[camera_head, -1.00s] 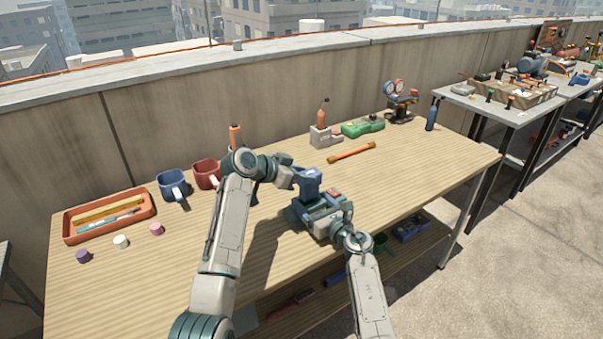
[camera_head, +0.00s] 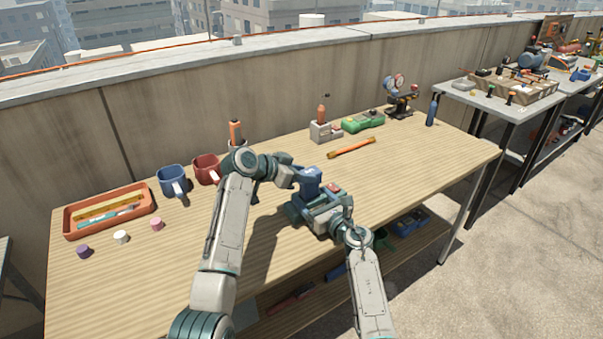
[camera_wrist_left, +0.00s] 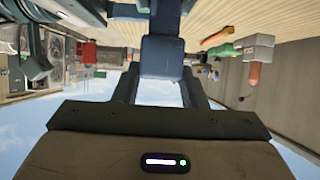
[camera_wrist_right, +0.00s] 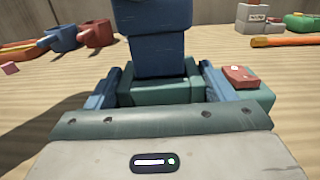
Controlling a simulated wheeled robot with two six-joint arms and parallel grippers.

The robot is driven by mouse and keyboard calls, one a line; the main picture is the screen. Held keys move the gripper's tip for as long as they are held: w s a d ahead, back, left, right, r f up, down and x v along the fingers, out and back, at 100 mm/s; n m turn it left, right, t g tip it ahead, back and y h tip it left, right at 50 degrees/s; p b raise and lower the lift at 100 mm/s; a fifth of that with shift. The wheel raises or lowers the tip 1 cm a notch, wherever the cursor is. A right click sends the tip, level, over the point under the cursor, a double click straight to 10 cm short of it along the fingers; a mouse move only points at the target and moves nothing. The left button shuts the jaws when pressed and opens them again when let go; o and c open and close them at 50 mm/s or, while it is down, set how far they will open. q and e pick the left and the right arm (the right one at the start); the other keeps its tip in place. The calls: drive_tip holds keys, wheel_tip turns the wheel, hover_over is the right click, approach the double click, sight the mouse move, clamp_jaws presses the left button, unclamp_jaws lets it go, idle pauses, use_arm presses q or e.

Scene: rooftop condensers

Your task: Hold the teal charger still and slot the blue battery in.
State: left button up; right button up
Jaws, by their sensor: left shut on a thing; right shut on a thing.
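The blue battery (camera_head: 309,177) stands upright over the teal charger (camera_head: 296,212) near the table's front edge. My left gripper (camera_head: 301,181) is shut on the battery, which also shows between its fingers in the left wrist view (camera_wrist_left: 162,55). My right gripper (camera_head: 324,213) is shut on the charger. In the right wrist view, the battery's lower end (camera_wrist_right: 158,58) meets the top of the charger's teal block (camera_wrist_right: 160,92). A red part (camera_wrist_right: 240,75) sits on the charger to the right. How deep the battery sits in the slot is hidden.
A blue mug (camera_head: 173,180) and a red mug (camera_head: 206,169) stand left of my left gripper. An orange tray (camera_head: 66,222) lies at the far left, with several small caps before it. An orange bar (camera_head: 351,148) lies behind the charger.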

sight(300, 184)
use_arm(q)
drive_tip(key=shift+f, duration=0.85)
idle(0.3)
drive_tip(key=shift+f, duration=0.3)
drive_tip(key=shift+f, duration=0.2)
drive_tip(key=shift+f, duration=0.35)
drive_tip(key=o, duration=1.2)
drive_tip(key=v, duration=1.2)
